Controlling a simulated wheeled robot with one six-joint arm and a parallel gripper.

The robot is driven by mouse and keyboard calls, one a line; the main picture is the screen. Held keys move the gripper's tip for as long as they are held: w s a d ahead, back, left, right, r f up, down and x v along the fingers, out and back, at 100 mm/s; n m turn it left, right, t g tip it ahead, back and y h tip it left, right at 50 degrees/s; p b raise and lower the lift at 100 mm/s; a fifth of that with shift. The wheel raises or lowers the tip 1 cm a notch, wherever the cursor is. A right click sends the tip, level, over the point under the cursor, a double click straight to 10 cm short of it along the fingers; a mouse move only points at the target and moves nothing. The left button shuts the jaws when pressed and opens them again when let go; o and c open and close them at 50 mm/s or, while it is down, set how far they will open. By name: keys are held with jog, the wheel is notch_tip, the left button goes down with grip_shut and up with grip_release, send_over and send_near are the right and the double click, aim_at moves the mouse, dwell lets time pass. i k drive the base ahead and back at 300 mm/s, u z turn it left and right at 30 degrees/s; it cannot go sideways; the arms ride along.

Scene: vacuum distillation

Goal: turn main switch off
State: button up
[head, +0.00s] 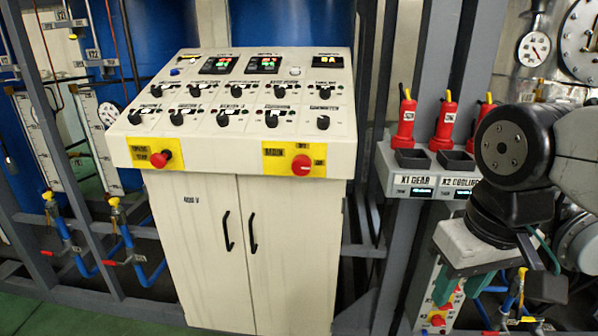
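The main switch (301,165) is a red rotary knob on a yellow plate. It sits at the right of the front strip of the white control console (232,190). Its exact handle angle is too small to tell. My gripper (512,287) hangs at the lower right, well to the right of the console and lower than the switch. It points downward and touches nothing that I can see. Its fingers look apart, with background showing between them, and it holds nothing visible.
A red emergency stop button (161,159) on another yellow plate sits left of the switch. Black knobs (272,118) and displays cover the sloped top. Red-handled plugs (407,122) stand on a grey box at right. Cabinet doors (210,250) are below. Open floor shows at lower left.

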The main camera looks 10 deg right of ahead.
aim_at(301, 164)
jog(key=u, duration=1.3)
jog(key=i, duration=0.45)
jog(key=z, duration=1.25)
